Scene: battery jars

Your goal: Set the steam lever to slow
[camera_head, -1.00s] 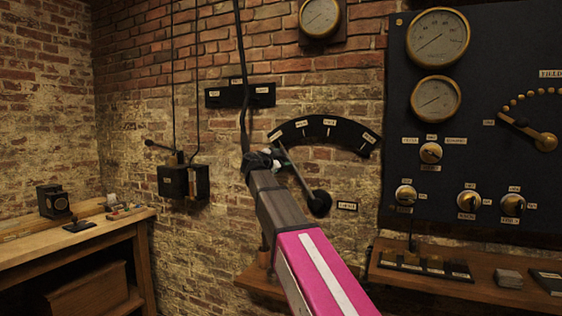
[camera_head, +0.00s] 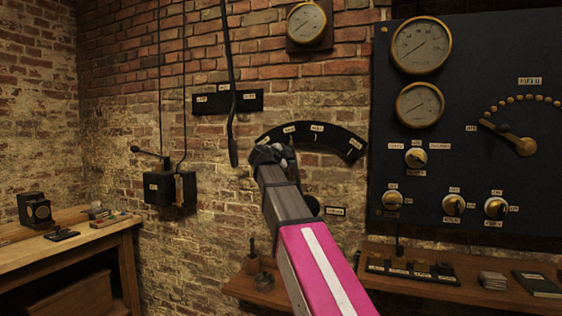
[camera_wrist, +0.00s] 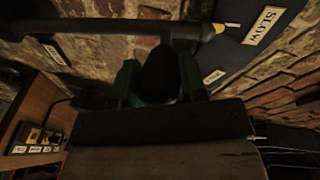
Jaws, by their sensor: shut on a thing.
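The steam lever is mostly hidden behind my arm in the head view, where its dark round hub (camera_head: 312,206) shows beside the arm. In the wrist view its bar (camera_wrist: 120,29) runs across the top, and its brass tip (camera_wrist: 232,25) lies close beside the SLOW label (camera_wrist: 265,25). My gripper (camera_head: 270,152) is at the left part of the black curved scale (camera_head: 335,135). In the wrist view my gripper (camera_wrist: 160,85) is shut on the lever's dark knob (camera_wrist: 160,72), which sits between the green fingers.
A black hanging handle (camera_head: 233,150) is just left of my gripper. A switch box (camera_head: 170,189) is on the brick wall further left. The dark gauge panel (camera_head: 465,170) and a wooden shelf (camera_head: 455,289) are on the right. A workbench (camera_head: 65,250) stands at the left.

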